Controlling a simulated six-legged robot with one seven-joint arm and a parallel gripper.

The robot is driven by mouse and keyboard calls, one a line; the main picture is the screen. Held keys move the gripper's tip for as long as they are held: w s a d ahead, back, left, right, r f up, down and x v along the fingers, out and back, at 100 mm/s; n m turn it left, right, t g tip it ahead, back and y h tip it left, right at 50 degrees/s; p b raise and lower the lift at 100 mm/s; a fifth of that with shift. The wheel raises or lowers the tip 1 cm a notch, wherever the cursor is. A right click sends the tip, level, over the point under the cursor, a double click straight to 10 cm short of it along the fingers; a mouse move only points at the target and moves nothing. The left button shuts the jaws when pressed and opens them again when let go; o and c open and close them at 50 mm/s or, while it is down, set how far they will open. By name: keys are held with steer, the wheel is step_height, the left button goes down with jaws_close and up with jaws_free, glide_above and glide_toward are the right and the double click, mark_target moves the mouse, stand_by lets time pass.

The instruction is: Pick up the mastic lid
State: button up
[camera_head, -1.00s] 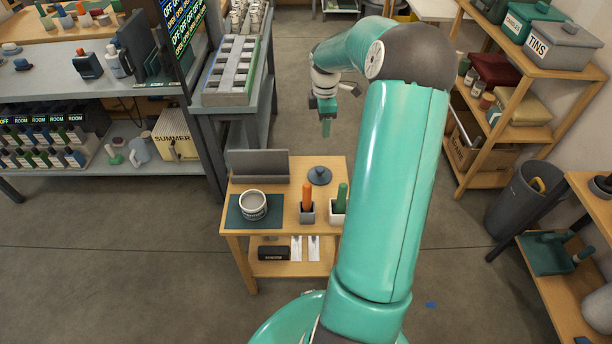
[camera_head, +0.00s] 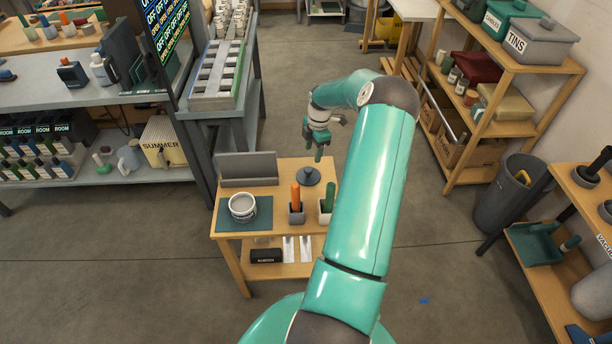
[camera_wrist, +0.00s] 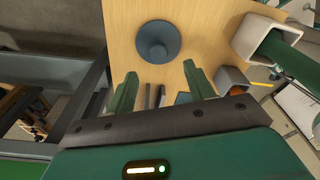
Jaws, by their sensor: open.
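The mastic lid (camera_head: 308,177) is a round dark blue-grey disc with a knob on top. It lies on the small wooden table near its back right. It also shows in the wrist view (camera_wrist: 158,40), top centre, beyond my fingertips. My gripper (camera_head: 318,152) hangs above and slightly behind the lid, fingers pointing down. In the wrist view my gripper (camera_wrist: 161,82) is open, with nothing between its two green fingers. An open round tub (camera_head: 242,207) stands on a dark green mat (camera_head: 227,217) at the left of the table.
An orange-handled tool (camera_head: 295,193) and a green-handled tool (camera_head: 329,195) stand in holders just in front of the lid. A grey upright panel (camera_head: 247,167) stands at the table's back left. A grey bench (camera_head: 222,112) is behind left. Wooden shelving (camera_head: 500,128) is at right; open floor lies between.

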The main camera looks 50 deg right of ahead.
mark_target(309, 169)
steer(key=f, duration=0.6)
steer(key=w+a+f, duration=0.1)
steer(key=f, duration=0.2)
steer(key=shift+a+f, duration=0.1)
steer(key=shift+f, duration=0.05)
steer(key=c, duration=1)
steer(key=shift+c, duration=0.2)
